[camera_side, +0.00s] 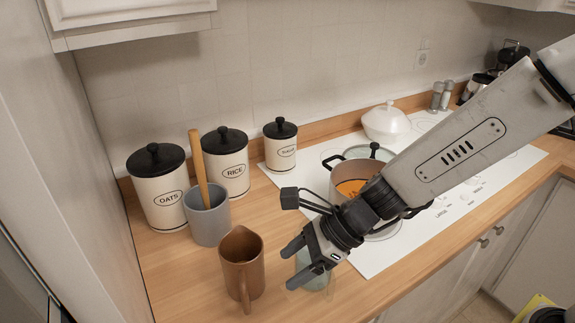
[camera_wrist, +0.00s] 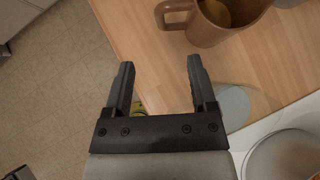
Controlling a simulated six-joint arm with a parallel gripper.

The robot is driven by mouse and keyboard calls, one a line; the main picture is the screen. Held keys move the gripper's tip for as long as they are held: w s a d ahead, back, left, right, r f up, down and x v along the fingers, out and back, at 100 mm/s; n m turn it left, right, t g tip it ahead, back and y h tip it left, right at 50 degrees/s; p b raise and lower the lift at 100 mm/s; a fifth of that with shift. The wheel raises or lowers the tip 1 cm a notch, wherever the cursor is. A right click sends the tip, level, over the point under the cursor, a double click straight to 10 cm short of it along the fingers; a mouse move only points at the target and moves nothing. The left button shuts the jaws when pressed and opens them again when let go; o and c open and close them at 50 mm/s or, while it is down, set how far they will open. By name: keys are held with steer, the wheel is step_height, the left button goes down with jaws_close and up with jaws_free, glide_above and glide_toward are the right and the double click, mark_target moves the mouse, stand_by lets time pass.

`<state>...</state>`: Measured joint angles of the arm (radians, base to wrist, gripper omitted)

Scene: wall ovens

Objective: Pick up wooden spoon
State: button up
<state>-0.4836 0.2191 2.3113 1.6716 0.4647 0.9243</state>
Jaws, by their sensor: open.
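The wooden spoon (camera_side: 198,165) stands in a grey crock (camera_side: 208,218) in the side view, leaning slightly. Only its long handle shows; its lower end is hidden inside the crock. My gripper (camera_side: 289,269) is open and empty, to the right of the crock and lower in the picture, apart from the spoon. In the wrist view my gripper (camera_wrist: 160,66) has its fingers spread, with bare counter and floor behind them. I cannot see the spoon in the wrist view.
A brown mug (camera_side: 241,268) stands between my gripper and the crock; it also shows in the wrist view (camera_wrist: 207,32). A pale green item (camera_side: 316,277) is partly hidden behind my gripper. Oats (camera_side: 160,203), rice (camera_side: 234,179) and sugar (camera_side: 281,153) canisters line the wall. A pot (camera_side: 345,177) sits on the cooktop.

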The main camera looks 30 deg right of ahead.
steer(key=shift+r, duration=0.1)
step_height(320, 180, up, 16)
steer(key=n+t, duration=0.8)
steer(key=n, duration=2.1)
glide_above(199, 144)
steer(key=s+d, duration=0.3)
steer(key=s, duration=0.1)
steer(key=shift+h, duration=0.3)
steer(key=shift+w+a+f, duration=0.1)
steer(key=shift+a+f, duration=0.05)
steer(key=shift+f, duration=1.15)
steer(key=shift+a+f, duration=0.15)
steer(key=shift+f, duration=1.1)
steer(key=shift+x, duration=1.3)
steer(key=shift+w+f, duration=0.1)
